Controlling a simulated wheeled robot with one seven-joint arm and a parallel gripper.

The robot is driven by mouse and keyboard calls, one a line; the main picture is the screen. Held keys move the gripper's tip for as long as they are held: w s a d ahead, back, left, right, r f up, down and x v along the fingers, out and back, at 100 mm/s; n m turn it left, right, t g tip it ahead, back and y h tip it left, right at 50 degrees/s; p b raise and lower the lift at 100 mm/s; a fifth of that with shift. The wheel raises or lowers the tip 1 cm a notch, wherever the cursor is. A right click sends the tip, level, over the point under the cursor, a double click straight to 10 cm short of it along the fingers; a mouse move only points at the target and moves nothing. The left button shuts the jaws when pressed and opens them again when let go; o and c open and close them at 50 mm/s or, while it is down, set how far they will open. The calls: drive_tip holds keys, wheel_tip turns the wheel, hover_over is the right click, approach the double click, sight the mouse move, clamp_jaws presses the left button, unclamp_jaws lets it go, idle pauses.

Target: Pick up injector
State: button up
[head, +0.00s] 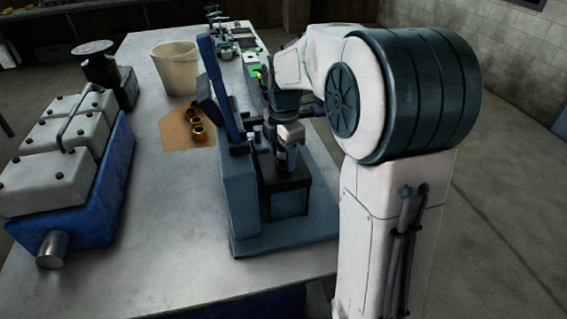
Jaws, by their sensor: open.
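I cannot make out the injector for certain; the arm and the blue bench stand hide much of that area. My gripper (282,156) is small and partly hidden. It points down at the blue stand (243,205), over the dark block (288,202) on its base. The gripper is open. I cannot tell whether anything stands between its fingers.
A blue engine block with grey covers (62,150) fills the table's left side. A beige bucket (177,72) and brass rings (198,132) on a brown sheet (174,131) lie behind the stand. Small fixtures (236,38) line the far edge.

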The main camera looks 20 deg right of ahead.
clamp_jaws()
wheel_tip(320, 180, up, 18)
idle(0.9)
drive_tip(key=shift+r, duration=0.1)
idle(0.3)
idle(0.4)
